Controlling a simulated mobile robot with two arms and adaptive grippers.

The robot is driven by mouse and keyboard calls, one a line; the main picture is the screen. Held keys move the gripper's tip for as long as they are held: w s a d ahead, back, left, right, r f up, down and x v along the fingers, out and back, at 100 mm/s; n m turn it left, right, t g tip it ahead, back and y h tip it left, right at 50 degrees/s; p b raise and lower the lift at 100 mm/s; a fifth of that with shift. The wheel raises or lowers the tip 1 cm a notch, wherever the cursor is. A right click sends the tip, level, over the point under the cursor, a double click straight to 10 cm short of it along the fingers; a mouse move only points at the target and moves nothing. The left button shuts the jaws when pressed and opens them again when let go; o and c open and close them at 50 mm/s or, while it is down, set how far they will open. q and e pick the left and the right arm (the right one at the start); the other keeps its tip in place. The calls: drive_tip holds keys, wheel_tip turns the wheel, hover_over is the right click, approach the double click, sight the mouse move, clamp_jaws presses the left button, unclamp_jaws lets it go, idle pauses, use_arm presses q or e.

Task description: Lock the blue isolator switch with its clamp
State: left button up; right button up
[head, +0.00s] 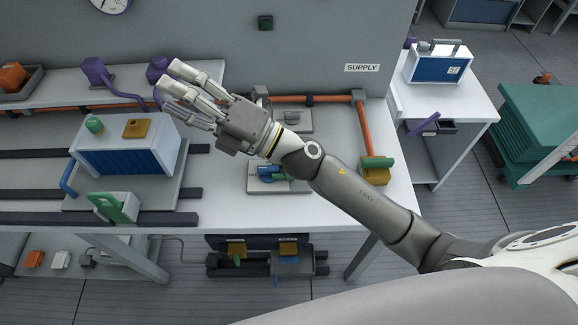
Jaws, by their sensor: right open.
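A small blue switch (268,173) sits on a pale plate (262,187) on the workbench, below my right forearm in the picture. A bit of green shows beside it. My forearm hides part of this area, and I cannot make out a clamp for certain. My right gripper (172,86) is open and empty. It reaches up and left over the bench, apart from the switch, with its fingers near a purple part (158,68) at the back. My left gripper is not in view.
A blue-and-white box (127,157) with green and ochre knobs stands on the bench at left. A green-handled part (115,207) is in front of it. An orange pipe (362,120) runs along the back and right. A second plate (292,122) lies behind my wrist.

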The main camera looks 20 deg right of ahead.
drive_tip(key=s+a+f+n+g, duration=0.4)
drive_tip(key=a+n+g, duration=0.2)
drive_tip(key=n+g, duration=0.35)
drive_tip(key=d+f+n+g+h, duration=0.3)
drive_tip(key=f+n+g+h, duration=0.35)
drive_tip(key=f, duration=0.55)
drive_tip(key=w+d+f+n+t+h, duration=0.1)
drive_tip(key=w+d+f+h, duration=0.1)
drive_tip(key=d+h, duration=0.2)
drive_tip(key=w+d+f+n+t+h, duration=0.1)
drive_tip(key=d+h, duration=0.3)
drive_tip(key=d, duration=0.6)
drive_tip(key=w+d+f+n+h, duration=0.1)
drive_tip(key=w+d+f+h, duration=0.3)
drive_tip(key=d, duration=0.3)
drive_tip(key=shift+t, duration=0.4)
drive_tip(key=shift+d+f, duration=0.15)
drive_tip(key=shift+d, duration=0.25)
wheel_tip(320, 180, down, 9)
drive_tip(key=shift+f+p, duration=0.1)
drive_tip(key=shift+p, duration=1.1)
drive_tip(key=shift+f, duration=0.65)
